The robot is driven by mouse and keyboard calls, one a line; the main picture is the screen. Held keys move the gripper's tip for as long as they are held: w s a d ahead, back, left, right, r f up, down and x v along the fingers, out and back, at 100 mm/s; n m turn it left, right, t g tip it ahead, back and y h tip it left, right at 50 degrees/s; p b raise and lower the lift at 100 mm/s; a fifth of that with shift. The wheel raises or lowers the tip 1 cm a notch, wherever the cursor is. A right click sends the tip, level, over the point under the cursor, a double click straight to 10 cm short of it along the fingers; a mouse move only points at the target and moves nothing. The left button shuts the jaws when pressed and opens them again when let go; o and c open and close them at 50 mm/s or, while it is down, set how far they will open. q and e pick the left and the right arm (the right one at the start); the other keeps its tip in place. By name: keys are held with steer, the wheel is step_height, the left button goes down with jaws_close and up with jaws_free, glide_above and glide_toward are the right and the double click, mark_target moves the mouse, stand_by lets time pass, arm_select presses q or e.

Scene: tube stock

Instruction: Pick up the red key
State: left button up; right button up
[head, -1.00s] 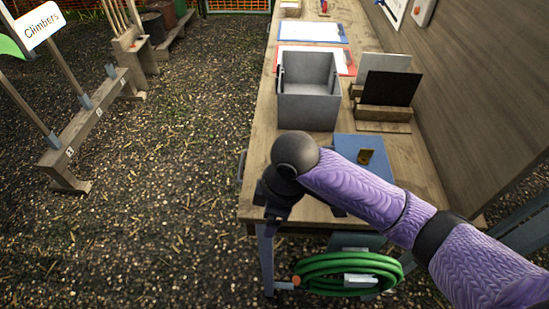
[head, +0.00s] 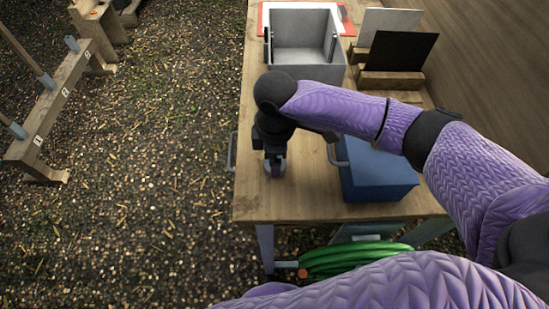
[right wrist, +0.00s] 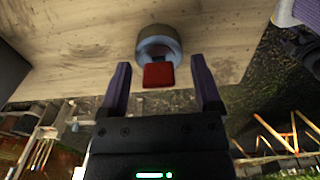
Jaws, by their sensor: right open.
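The red key (right wrist: 158,76) shows in the right wrist view as a flat red piece beside a round grey-blue holder (right wrist: 158,45) on the wooden table (right wrist: 90,40). My right gripper (right wrist: 160,64) is open, with one finger on each side of the red piece and clear gaps to both. The key does not touch either finger there. In the head view my right gripper (head: 274,160) points down near the table's front left. The red key cannot be made out in that view.
A blue box (head: 380,178) with a handle stands right of the gripper. Behind it are an open grey bin (head: 300,77) and a stand with a black panel (head: 402,54). A green hose (head: 355,258) hangs below the table's front edge. Gravel lies left.

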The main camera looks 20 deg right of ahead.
steer(key=shift+w, duration=0.1)
jaws_close()
steer(key=shift+r, duration=0.1)
step_height(320, 180, up, 9)
steer(key=p, duration=0.3)
steer(key=shift+r+p, duration=0.1)
steer(key=shift+p, duration=0.3)
step_height(320, 180, down, 5)
steer(key=shift+r+b, duration=0.1)
steer(key=shift+b, duration=0.65)
steer(key=shift+f, duration=0.75)
